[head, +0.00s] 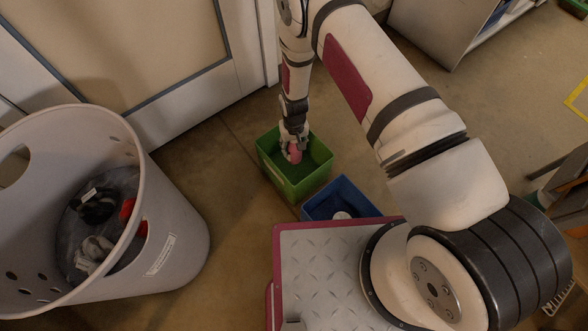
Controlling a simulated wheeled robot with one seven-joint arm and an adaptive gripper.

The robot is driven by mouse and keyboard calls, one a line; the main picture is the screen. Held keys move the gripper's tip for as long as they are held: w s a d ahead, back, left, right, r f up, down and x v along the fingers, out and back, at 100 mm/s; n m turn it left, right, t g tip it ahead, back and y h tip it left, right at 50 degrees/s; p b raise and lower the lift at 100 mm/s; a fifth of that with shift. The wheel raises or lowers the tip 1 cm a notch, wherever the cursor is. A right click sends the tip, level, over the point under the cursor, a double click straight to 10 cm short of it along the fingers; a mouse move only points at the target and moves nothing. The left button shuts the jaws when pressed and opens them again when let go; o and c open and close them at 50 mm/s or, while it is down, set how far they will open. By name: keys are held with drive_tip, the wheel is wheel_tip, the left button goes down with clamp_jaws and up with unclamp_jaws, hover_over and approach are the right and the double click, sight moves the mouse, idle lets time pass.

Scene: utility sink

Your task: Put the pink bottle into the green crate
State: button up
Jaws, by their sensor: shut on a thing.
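The green crate (294,187) stands on the floor near the middle of the head view, in front of the door. My gripper (292,149) is over the crate's opening and shut on the pink bottle (295,155). Only a small part of the bottle shows between the fingers. I cannot tell whether the bottle touches the crate's bottom.
A blue crate (355,196) with a white item in it stands right beside the green crate. A big grey basket (170,215) holding dark, red and white items stands at the left. A door (130,60) is behind. Bare floor lies between basket and crates.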

wheel_tip(320, 180, down, 10)
drive_tip(key=b, duration=0.4)
drive_tip(key=shift+f, duration=0.1)
drive_tip(key=shift+f+b, duration=0.15)
drive_tip(key=shift+b, duration=0.15)
drive_tip(key=o, duration=1.2)
drive_tip(key=shift+c, duration=0.2)
wheel_tip(320, 180, up, 12)
drive_tip(key=p, duration=0.5)
drive_tip(key=shift+r, duration=0.2)
